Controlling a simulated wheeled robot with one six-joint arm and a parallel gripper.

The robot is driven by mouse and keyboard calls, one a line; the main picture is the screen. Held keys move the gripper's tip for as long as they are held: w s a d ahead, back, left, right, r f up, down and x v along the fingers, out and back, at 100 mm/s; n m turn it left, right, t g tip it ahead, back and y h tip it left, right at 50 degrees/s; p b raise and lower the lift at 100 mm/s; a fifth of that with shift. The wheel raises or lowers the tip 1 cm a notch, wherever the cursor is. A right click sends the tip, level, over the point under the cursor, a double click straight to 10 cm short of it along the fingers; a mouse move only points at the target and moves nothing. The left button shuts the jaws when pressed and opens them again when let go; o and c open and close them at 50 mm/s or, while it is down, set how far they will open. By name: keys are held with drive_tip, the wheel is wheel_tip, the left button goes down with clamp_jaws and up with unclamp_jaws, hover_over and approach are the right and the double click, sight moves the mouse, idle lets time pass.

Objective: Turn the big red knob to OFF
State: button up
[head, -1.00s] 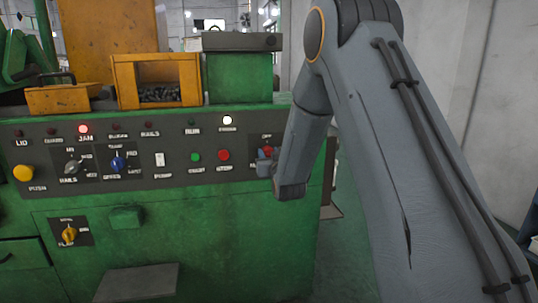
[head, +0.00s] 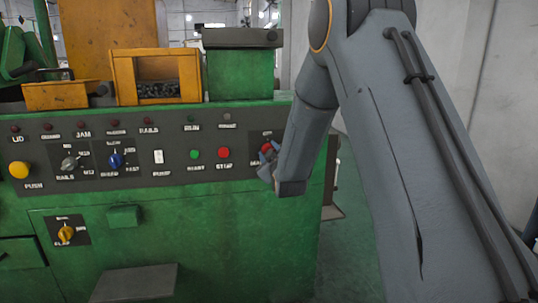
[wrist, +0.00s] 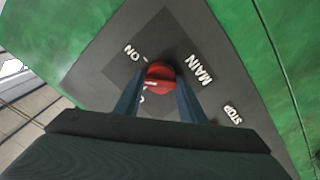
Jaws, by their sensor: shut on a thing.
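The big red knob (head: 267,147) sits at the right end of the machine's dark control panel, with a label above it and a MAIN label below left. In the wrist view the red knob (wrist: 158,72) is between my two fingers, with a short white mark on its face pointing left in the picture. The ON and MAIN labels show beside it; another label is mostly hidden behind the left finger. My gripper (wrist: 160,84) is shut on the knob. In the head view my gripper (head: 265,168) partly covers the knob's lower side.
Left of the knob are a red STOP button (head: 223,153), a green START button (head: 195,154), a white switch (head: 158,156), a blue knob (head: 115,160) and a grey knob (head: 69,163). The lamps above, including JAM (head: 82,126), are dark. Open floor lies right of the machine.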

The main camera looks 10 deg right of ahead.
drive_tip(key=n, duration=0.2)
drive_tip(key=n+b, duration=0.1)
drive_tip(key=n, duration=0.2)
drive_tip(key=shift+a+f+n, duration=0.1)
drive_tip(key=shift+f+n, duration=0.1)
drive_tip(key=shift+n, duration=0.1)
drive_tip(key=shift+n+b, duration=0.75)
drive_tip(key=shift+n, duration=1.45)
drive_tip(key=o, duration=1)
drive_tip(key=shift+o, duration=0.2)
drive_tip(key=shift+s, duration=0.1)
drive_tip(key=s, duration=0.7)
drive_tip(key=shift+s, duration=0.3)
